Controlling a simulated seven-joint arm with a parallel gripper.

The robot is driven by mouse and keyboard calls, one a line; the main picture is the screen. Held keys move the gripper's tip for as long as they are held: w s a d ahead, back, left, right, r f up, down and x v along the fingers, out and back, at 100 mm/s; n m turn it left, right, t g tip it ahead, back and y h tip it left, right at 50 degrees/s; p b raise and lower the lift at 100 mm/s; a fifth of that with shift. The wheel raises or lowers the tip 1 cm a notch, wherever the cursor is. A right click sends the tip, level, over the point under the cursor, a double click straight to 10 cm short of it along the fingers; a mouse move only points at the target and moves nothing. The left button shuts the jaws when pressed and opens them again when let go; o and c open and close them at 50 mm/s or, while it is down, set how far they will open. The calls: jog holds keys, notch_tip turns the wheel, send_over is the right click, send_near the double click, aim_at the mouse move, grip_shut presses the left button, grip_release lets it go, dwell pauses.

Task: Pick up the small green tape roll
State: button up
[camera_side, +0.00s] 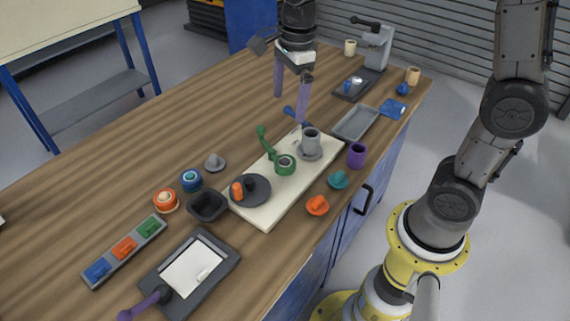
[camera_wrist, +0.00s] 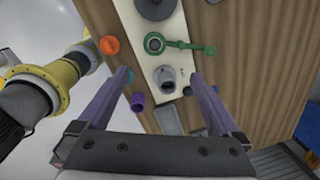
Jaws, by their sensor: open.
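A small green ring-shaped roll (camera_side: 285,165) lies on the cream board (camera_side: 268,212), with a green arm-like piece (camera_side: 264,143) running from it towards the back. In the wrist view the green roll (camera_wrist: 154,43) shows a dark centre, and its green arm points right. My gripper (camera_side: 290,108) is open and empty, high above the table and behind the roll in the side view. In the wrist view my gripper (camera_wrist: 159,76) has its fingers wide apart, with the roll beyond the fingertips. A teal piece (camera_side: 338,180) lies off the board to the right.
A grey cup (camera_side: 311,138) on a saucer stands beside the roll. A dark disc (camera_side: 262,190) with an orange piece lies on its other side. A purple cup (camera_side: 356,155), an orange knob (camera_side: 317,205) and a grey tray (camera_side: 355,123) stand nearby. The table's left-back area is clear.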

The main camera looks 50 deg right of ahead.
jog(key=g, duration=0.1)
send_over(285, 160)
jog(key=f, duration=1.2)
jog(key=shift+w+d, duration=0.15)
jog(key=shift+d, duration=0.05)
jog(key=shift+a+f, duration=0.15)
jog(key=shift+f, duration=2.7)
jog(key=shift+c, duration=0.2)
jog(key=c, duration=1.4)
jog(key=shift+r, duration=0.1)
